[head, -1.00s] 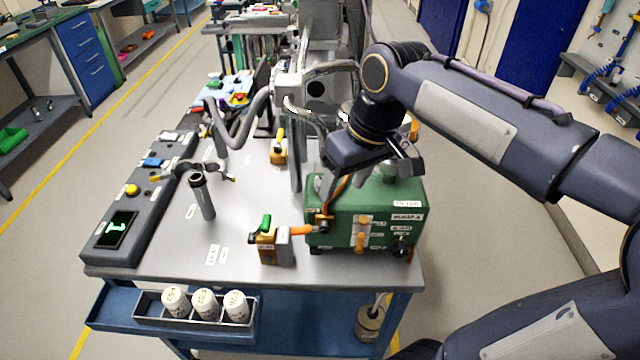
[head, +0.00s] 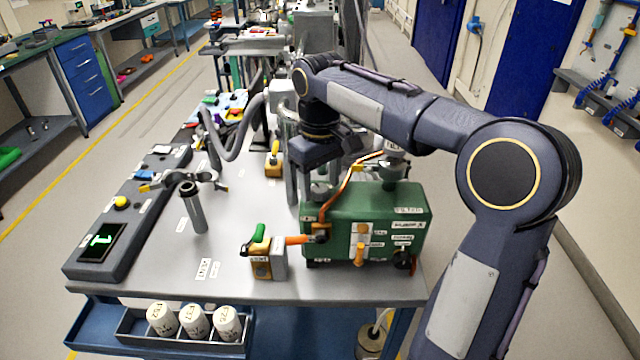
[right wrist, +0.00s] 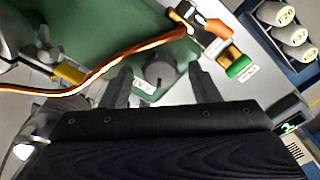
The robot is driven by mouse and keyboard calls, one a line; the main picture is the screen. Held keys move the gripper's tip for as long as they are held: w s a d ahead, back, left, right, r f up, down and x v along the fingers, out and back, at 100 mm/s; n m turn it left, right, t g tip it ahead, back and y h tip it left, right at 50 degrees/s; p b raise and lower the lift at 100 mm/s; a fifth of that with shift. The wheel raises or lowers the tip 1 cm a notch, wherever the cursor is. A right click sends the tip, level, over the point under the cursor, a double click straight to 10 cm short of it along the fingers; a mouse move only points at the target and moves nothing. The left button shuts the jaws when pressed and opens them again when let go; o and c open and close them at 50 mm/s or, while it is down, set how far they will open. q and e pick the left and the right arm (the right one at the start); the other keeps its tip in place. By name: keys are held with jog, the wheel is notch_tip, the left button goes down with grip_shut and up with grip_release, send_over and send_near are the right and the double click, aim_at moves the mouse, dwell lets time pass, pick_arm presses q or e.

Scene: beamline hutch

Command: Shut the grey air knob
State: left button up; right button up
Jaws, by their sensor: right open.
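The grey air knob (right wrist: 160,70) is a dark round knob with a pointer mark, beside a small white label, on the green box (right wrist: 120,35). In the right wrist view it lies between the two fingers of my right gripper (right wrist: 160,85), which are apart; I cannot tell whether they touch it. In the head view my right gripper (head: 322,165) points down over the left top of the green box (head: 375,200), and its hand largely hides the knob. My left gripper is not in view.
A green-handled valve (head: 265,262) stands left of the box. A grey upright tube (head: 193,208) and a control strip (head: 125,215) are further left. White bottles (head: 195,320) sit below the table edge.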

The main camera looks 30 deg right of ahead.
jog(key=shift+f, duration=0.25)
jog(key=shift+c, duration=0.3)
jog(key=c, duration=0.9)
